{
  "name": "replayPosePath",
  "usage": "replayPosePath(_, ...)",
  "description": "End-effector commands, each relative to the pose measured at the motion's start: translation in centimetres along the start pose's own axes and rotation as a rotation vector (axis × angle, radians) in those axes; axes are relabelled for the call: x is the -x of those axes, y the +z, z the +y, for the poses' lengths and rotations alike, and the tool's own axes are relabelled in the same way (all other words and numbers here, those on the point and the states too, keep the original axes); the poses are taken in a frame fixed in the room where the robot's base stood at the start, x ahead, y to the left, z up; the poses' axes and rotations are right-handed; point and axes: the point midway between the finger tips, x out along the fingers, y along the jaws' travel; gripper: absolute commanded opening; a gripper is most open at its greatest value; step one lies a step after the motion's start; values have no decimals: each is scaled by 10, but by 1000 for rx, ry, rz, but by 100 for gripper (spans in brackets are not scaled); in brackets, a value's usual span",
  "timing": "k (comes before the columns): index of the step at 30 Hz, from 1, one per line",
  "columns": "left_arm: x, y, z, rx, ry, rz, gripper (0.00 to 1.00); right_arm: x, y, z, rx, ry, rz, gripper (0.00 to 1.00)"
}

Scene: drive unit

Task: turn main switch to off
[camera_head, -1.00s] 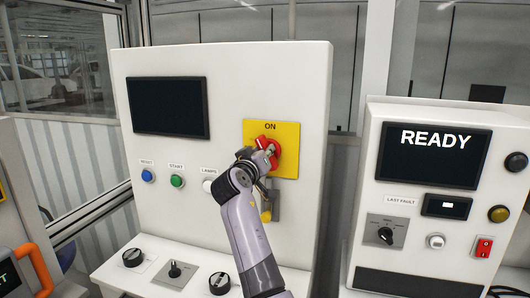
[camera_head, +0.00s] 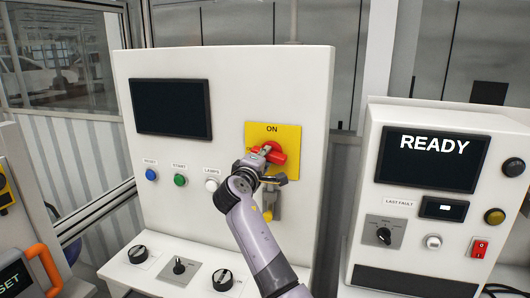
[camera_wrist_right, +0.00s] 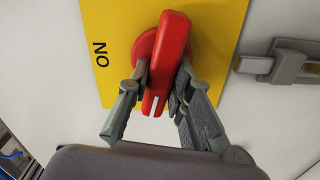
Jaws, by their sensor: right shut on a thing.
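The main switch is a red rotary handle (camera_head: 274,153) on a yellow plate (camera_head: 289,134) marked ON at its top. In the head view the handle lies roughly crosswise on the plate, partly covered by my gripper. My right gripper (camera_head: 264,163) reaches it from below. In the right wrist view, the fingers of the gripper (camera_wrist_right: 160,78) stand on either side of the red handle (camera_wrist_right: 170,48), shut on it. A white mark shows on the handle's near end, between the fingers. My left gripper is not in view.
A grey latch with a yellow part (camera_head: 268,207) hangs just below the plate. Blue, green and white buttons (camera_head: 180,180) sit to the left, and knobs (camera_head: 222,280) on the ledge below. A second cabinet with a READY screen (camera_head: 428,157) stands on the right.

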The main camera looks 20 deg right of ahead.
Motion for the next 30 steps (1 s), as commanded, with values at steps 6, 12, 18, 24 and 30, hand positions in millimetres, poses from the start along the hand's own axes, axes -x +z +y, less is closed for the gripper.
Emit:
replayPosePath(6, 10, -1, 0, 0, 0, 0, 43, 0, -1, 0, 118, 0, 3, 0)
replayPosePath(12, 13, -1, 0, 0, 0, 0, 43, 1, -1, -2, 174, 0, 3, 0)
replayPosePath(18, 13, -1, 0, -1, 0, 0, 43, 1, -1, -2, 194, -1, 3, 0)
replayPosePath(24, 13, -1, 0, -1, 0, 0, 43, 1, -1, -3, 194, -1, 3, 0)
replayPosePath(30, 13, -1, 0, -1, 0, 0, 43, 1, -1, -3, 193, -1, 3, 24)
